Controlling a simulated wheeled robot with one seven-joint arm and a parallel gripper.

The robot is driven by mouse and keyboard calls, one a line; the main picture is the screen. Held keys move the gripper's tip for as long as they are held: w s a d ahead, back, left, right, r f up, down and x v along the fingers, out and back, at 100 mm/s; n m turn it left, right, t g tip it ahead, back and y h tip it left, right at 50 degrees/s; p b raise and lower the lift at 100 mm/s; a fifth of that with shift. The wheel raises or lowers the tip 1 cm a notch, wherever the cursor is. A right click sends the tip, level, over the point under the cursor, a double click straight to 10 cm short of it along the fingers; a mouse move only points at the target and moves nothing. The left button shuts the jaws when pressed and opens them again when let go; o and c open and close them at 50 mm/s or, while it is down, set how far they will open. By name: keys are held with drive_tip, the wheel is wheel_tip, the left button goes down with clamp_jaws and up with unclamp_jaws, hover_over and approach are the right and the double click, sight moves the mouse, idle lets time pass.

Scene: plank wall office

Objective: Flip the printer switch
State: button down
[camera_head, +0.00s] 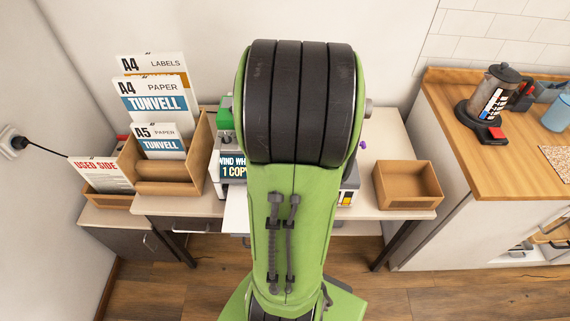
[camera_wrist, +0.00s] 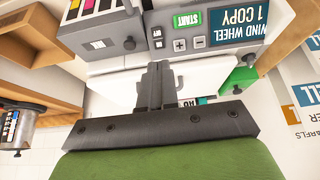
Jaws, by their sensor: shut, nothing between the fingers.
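The printer's display, reading "WIND WHEEL 1 COPY" (camera_head: 235,166), shows left of my arm in the head view; most of the printer is hidden behind the arm. In the wrist view the printer's panel (camera_wrist: 203,60) is across the top, with a green START button (camera_wrist: 187,20) and plus and minus buttons. A small marked switch-like part (camera_wrist: 157,37) sits left of START. My gripper (camera_wrist: 157,72) is shut and empty, its fingertips pointing at the panel just below that part in the picture. I cannot tell whether they touch. The head view hides the gripper.
A paper organiser (camera_head: 198,150) stands left of the printer, and an open cardboard box (camera_head: 409,185) stands right on the desk (camera_head: 390,140). A wooden counter (camera_head: 465,130) with a coffee maker (camera_head: 492,92) is farther right.

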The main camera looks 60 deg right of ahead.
drive_tip(key=shift+d+f, duration=0.1)
drive_tip(key=shift+f, duration=0.05)
drive_tip(key=b+x, duration=0.2)
drive_tip(key=x, duration=1.1)
drive_tip(key=shift+w+d+f+b, duration=0.1)
drive_tip(key=shift+d+f+b, duration=0.1)
drive_tip(key=shift+f+b, duration=0.2)
